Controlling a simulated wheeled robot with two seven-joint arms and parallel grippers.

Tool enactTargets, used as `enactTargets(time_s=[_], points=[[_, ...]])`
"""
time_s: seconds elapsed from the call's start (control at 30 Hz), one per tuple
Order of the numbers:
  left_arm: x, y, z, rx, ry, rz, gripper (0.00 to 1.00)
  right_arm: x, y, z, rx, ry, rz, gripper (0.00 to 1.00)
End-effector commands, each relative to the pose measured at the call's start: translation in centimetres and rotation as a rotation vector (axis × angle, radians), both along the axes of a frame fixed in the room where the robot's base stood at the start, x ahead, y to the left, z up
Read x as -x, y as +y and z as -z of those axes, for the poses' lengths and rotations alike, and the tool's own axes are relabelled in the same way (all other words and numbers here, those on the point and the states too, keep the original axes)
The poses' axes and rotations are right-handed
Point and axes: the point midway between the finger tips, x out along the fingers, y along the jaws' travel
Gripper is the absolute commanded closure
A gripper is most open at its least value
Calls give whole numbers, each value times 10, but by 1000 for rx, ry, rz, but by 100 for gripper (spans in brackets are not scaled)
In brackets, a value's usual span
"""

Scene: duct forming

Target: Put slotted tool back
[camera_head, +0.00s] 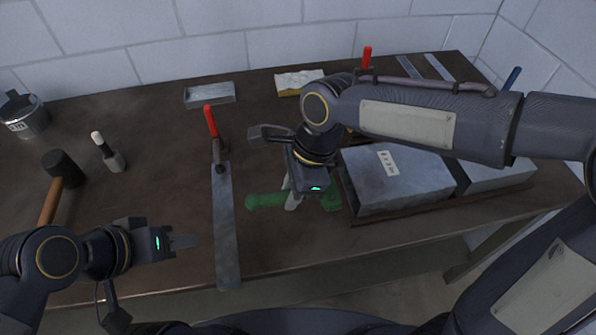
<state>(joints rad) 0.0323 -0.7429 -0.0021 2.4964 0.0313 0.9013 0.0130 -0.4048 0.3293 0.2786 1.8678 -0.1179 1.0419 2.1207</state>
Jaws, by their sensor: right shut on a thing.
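My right gripper (292,196) points down over the front middle of the table and is shut on a green tool (264,201). The tool's rounded handle end shows left of the fingers and another green part shows to their right. The gripper hides its middle, and I cannot make out a slot. A red-handled tool (213,130) with a dark head sits at the upper end of a long metal strip (226,225). My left gripper (184,242) is low on the left, pointing right, apart from the strip. Its fingers overlap side-on, so its opening is unclear.
Large grey metal blocks (395,185) stand right of the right gripper. A hammer (62,170), a small brush-like tool (108,152) and a can (24,115) are at left. A metal tray (209,95) and a yellow-white block (298,82) lie at the back. My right arm covers part of the table.

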Motion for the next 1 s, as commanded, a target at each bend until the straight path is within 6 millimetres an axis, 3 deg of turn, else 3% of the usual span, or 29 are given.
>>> enactTargets(time_s=[0.23,0.43,0.8,1.0], points=[[0,0,-15,0,0,0,64,-63,-1,26,1,5,5,100],[0,0,-21,0,0,0,64,-97,-2,63,2,4,2,100],[0,0,-26,0,0,0,64,-121,-2,93,2,1,2,100],[0,0,-27,0,0,0,64,-119,-2,120,2,2,0,100]])
